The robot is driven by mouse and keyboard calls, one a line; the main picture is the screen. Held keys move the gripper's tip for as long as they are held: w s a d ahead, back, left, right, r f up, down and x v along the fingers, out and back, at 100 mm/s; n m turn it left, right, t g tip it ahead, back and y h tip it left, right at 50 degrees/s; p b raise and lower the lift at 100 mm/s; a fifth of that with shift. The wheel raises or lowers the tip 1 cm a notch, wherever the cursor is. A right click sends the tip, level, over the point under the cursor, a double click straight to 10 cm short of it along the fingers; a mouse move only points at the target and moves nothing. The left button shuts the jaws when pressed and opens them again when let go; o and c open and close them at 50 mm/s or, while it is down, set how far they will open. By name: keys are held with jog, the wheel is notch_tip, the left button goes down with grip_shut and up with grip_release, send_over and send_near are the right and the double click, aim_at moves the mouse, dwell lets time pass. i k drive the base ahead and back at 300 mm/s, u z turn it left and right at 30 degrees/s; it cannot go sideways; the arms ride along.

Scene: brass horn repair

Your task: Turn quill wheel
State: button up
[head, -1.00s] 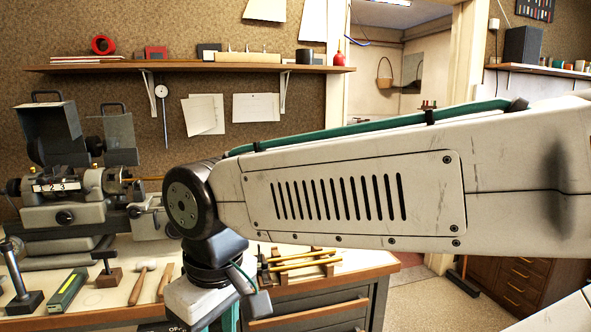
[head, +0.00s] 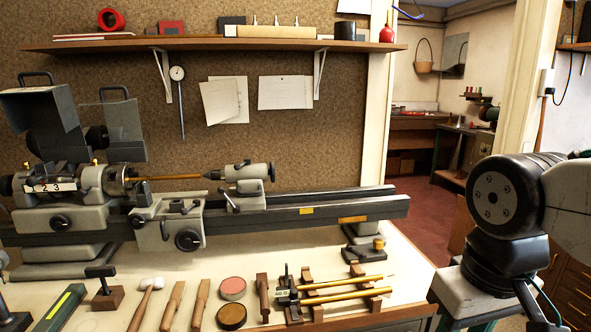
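A small grey lathe stands along the back of the bench in the head view. Its tailstock (head: 247,175) sits on the bed at the right of a brass rod (head: 170,178), with the pointed centre facing left. The quill wheel (head: 272,172) looks like the small dark wheel, seen nearly edge-on, at the tailstock's right end. A lever with a dark knob hangs at the tailstock's left side. My arm is at the right edge, apart from the lathe. My gripper is out of the picture.
The lathe bed (head: 345,208) runs right of the tailstock, with free room above it. A shelf (head: 215,43) hangs over the lathe. Mallets (head: 145,295), tins (head: 232,288) and a wooden rack with brass tubes (head: 340,292) lie along the bench front.

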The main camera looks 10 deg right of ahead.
aim_at(271, 172)
jog(key=i, duration=0.95)
